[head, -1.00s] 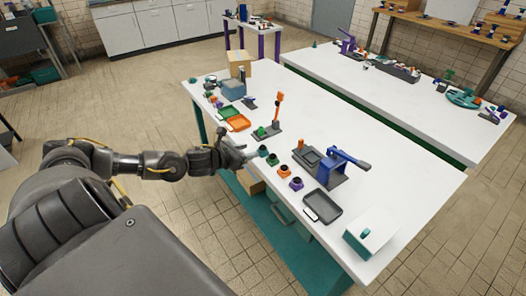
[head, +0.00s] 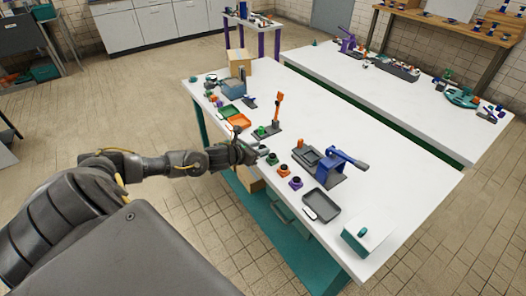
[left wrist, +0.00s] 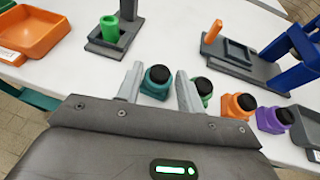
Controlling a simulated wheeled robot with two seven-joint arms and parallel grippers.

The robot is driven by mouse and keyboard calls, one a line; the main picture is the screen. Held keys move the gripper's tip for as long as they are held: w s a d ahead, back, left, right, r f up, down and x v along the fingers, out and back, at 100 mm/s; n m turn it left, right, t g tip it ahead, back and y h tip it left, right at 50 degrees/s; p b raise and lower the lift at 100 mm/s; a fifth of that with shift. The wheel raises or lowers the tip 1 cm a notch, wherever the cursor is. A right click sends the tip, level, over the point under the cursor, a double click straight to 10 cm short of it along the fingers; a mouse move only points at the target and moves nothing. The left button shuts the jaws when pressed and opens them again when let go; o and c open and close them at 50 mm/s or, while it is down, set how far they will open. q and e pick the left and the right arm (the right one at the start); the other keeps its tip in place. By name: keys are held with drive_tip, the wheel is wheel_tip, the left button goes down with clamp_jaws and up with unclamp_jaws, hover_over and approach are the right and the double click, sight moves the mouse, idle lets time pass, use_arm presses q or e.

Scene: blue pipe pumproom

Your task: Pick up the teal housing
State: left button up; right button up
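The teal housing (left wrist: 154,88), a small block with a black round top, stands upright on the white table. It shows between the two fingers of my left gripper (left wrist: 160,74) in the left wrist view. The fingers are apart, with a small gap visible on the housing's right; I cannot tell whether the left finger touches it. In the head view my left gripper (head: 257,153) is low at the table's near edge, at the housing row, and largely hides the teal housing. My right gripper is not in view.
A green housing (left wrist: 206,88) stands just right of the right finger, partly hidden by it. An orange housing (left wrist: 238,104) and a purple housing (left wrist: 273,119) follow. An orange tray (head: 239,121) lies left.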

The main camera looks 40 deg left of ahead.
use_arm(q)
drive_tip(key=c, duration=0.6)
drive_tip(key=shift+r, duration=0.1)
drive_tip(key=shift+r+b, duration=0.3)
drive_tip(key=shift+r, duration=0.2)
drive_tip(key=s+a+r+b, duration=0.1)
drive_tip(key=s+a+r, duration=0.1)
drive_tip(key=a+r, duration=0.2)
drive_tip(key=s+a+r+b, duration=0.2)
drive_tip(key=a+r, duration=0.2)
drive_tip(key=s+a+r+b, duration=0.1)
drive_tip(key=s+a+r, duration=0.1)
drive_tip(key=a+r, duration=0.1)
drive_tip(key=shift+s+a+r, duration=0.2)
drive_tip(key=shift+a+r, duration=0.2)
drive_tip(key=shift+a, duration=0.25)
